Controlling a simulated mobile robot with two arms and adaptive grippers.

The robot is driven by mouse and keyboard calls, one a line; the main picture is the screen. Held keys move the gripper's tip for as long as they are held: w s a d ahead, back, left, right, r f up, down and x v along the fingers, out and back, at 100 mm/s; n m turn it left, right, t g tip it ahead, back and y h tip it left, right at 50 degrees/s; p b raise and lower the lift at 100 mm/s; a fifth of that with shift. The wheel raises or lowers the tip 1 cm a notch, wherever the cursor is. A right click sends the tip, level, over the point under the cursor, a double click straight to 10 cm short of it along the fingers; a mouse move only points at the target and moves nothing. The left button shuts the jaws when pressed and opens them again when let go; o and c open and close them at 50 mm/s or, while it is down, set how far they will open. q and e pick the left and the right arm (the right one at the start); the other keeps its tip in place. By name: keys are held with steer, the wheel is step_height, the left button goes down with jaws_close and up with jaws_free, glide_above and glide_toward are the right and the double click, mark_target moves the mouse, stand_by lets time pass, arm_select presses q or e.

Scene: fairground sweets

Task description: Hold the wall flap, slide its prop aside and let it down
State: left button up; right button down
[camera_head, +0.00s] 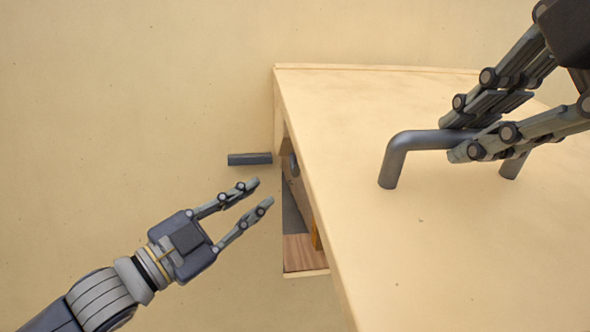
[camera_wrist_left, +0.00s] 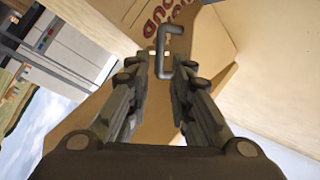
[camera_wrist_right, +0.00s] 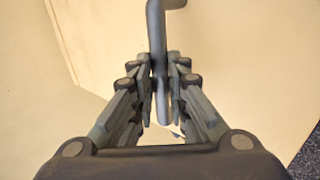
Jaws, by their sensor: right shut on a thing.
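The wall flap (camera_head: 400,240) is a beige panel standing out from the beige wall, with a grey bar handle (camera_head: 396,160) on its face. My right gripper (camera_head: 465,137) is shut on that handle; in the right wrist view the handle (camera_wrist_right: 157,30) runs between the fingers. A short dark bar (camera_head: 250,159), perhaps part of the prop, shows at the wall left of the flap. My left gripper (camera_head: 259,193) is open and empty just below it. In the left wrist view a bent grey bar (camera_wrist_left: 161,50) shows ahead of the fingertips. The rest of the prop is hidden.
Below the flap's left edge is an opening with a wooden ledge (camera_head: 304,252) and partly hidden things inside. The left wrist view shows a beige board (camera_wrist_left: 115,115) with red lettering.

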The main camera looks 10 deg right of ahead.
mark_target(294, 171)
arm_select(q)
steer(key=x, duration=1.1)
steer(key=shift+w+d+r, duration=0.1)
steer(key=shift+w+d, duration=0.05)
steer(key=shift+d, duration=0.15)
jaws_close()
